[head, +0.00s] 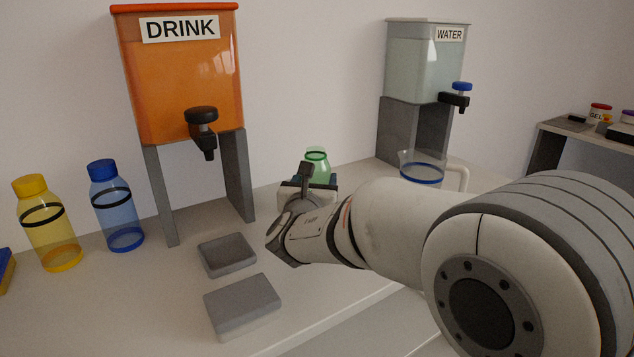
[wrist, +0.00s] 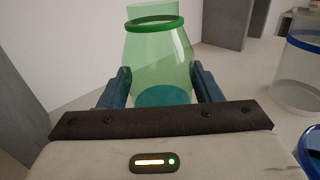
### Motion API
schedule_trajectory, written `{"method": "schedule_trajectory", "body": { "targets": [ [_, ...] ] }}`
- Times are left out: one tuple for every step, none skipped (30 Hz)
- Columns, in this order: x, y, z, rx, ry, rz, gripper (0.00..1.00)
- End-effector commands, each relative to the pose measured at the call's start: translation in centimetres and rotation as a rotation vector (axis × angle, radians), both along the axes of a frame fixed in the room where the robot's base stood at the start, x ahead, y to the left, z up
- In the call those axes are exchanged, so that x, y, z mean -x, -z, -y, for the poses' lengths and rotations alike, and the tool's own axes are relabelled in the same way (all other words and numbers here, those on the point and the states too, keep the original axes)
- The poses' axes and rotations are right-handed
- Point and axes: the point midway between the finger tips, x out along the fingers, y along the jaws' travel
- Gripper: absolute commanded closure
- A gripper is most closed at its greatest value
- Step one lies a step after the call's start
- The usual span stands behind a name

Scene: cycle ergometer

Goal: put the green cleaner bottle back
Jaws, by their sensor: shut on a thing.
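The green cleaner bottle (head: 317,160) is a translucent green bottle with a darker green ring, standing out behind my gripper in the head view. In the wrist view the bottle (wrist: 158,60) is upright between the two blue fingers. My gripper (head: 312,183) is shut on the bottle, one finger on each side; the gripper also shows in the wrist view (wrist: 160,92). The bottle's lower part is hidden by the gripper, so I cannot tell whether it touches the counter.
A blue bottle (head: 117,210) and a yellow bottle (head: 49,228) stand at the left. The orange drink dispenser (head: 180,80) and water dispenser (head: 415,65) stand at the back. A pitcher (head: 421,170) is right of my gripper.

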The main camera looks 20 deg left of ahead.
Motion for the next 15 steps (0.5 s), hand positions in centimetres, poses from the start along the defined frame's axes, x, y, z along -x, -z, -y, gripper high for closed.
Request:
{"method": "schedule_trajectory", "body": {
  "targets": [
    [-0.01, 0.02, 0.01, -0.001, 0.000, 0.001, 0.73],
    [-0.01, 0.14, 0.02, 0.000, 0.000, 0.001, 0.73],
    [-0.01, 0.26, 0.02, 0.000, 0.000, 0.000, 0.41],
    [-0.01, 0.17, 0.02, 0.000, 0.000, 0.000, 0.38],
    [-0.01, 0.15, 0.02, 0.000, 0.000, 0.000, 0.36],
    [-0.01, 0.16, 0.03, 0.000, 0.000, 0.000, 0.33],
    [-0.01, 0.16, 0.03, 0.000, 0.000, 0.000, 0.30],
    [-0.02, 0.16, 0.03, 0.000, 0.000, 0.000, 0.28],
    [-0.02, 0.16, 0.03, 0.000, 0.001, 0.000, 0.25],
    [-0.02, 0.16, 0.03, 0.000, 0.001, 0.000, 0.22],
    [-0.03, 0.16, 0.04, 0.000, 0.001, 0.000, 0.20],
    [-0.03, 0.16, 0.04, 0.000, 0.001, 0.000, 0.20],
    [-0.03, 0.16, 0.04, 0.000, 0.001, 0.000, 0.20],
    [-0.03, 0.15, 0.04, 0.000, 0.001, 0.000, 0.20],
    [-0.03, 0.15, 0.04, 0.000, 0.001, 0.000, 0.20]
  ]
}}
